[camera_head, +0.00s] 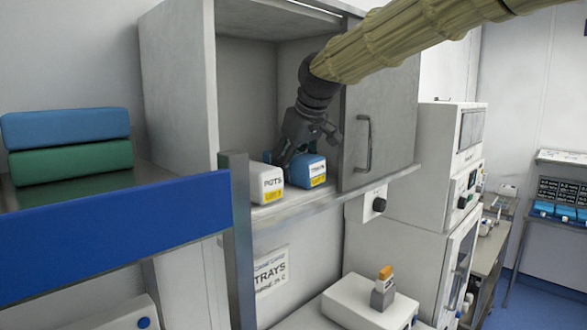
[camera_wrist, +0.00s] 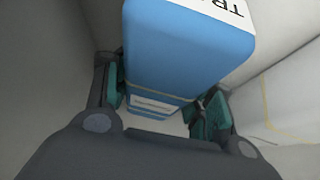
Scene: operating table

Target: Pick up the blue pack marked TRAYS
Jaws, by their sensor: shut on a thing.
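The blue pack (camera_head: 306,172) sits in the open cabinet, on its shelf, in the head view. Its front has a white label and a yellow tag. In the wrist view the blue pack (camera_wrist: 180,62) fills the space between the fingers, and the start of its label reads "TR". My gripper (camera_head: 297,150) reaches in from above, and its fingers (camera_wrist: 165,108) are shut on the pack's two sides. I cannot tell whether the pack is touching the shelf or slightly lifted.
A white pack marked POTS (camera_head: 268,184) stands close on the left. The cabinet's door (camera_head: 380,125) with a handle is at the right. A blue-edged shelf (camera_head: 110,235) holding blue and green packs is at the left. A white device (camera_head: 355,300) stands below.

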